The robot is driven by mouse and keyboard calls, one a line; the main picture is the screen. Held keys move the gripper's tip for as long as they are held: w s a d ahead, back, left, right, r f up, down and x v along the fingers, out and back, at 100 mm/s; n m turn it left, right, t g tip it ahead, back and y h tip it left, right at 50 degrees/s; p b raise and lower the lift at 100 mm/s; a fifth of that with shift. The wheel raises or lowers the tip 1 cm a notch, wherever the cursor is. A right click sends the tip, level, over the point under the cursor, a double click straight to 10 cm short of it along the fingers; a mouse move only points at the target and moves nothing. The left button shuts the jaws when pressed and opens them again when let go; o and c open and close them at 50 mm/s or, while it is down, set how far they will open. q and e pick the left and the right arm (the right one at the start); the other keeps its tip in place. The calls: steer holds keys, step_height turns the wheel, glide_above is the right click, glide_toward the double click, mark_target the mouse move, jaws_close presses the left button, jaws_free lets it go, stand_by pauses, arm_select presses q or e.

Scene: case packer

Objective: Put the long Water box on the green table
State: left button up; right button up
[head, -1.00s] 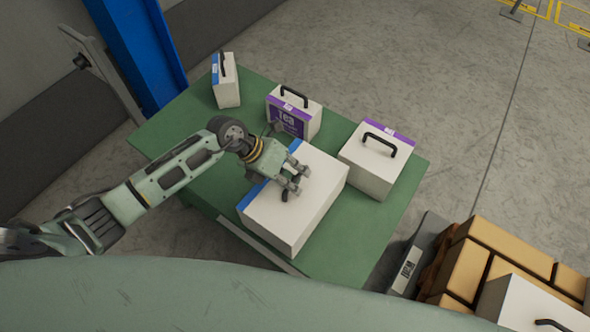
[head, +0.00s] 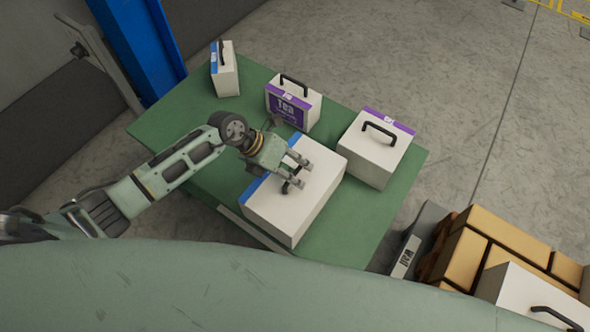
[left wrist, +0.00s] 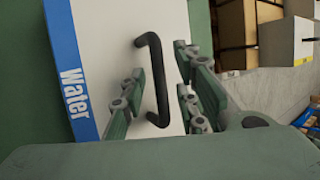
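The long Water box (head: 310,205) is white with a blue edge stripe and lies on the green table (head: 355,238). In the left wrist view its "Water" lettering (left wrist: 73,90) and black handle (left wrist: 160,80) show. My left gripper (head: 300,174) is above the box at its handle, with its arm coming in from the left. In the left wrist view its fingers (left wrist: 160,102) are spread apart, with the handle appearing between them. They do not look closed on it. My right gripper is not in view.
A purple-striped Tea box (head: 293,105), another white box with a purple stripe (head: 372,155) and a narrow blue-striped box (head: 225,78) stand on the table. Brown cartons (head: 500,240) and a white handled box (head: 525,300) are at lower right. A blue post (head: 140,50) stands behind the table.

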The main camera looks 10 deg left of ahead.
arm_select(q)
steer(key=b+v, duration=0.1)
steer(key=v, duration=1.1)
steer(key=shift+b, duration=0.4)
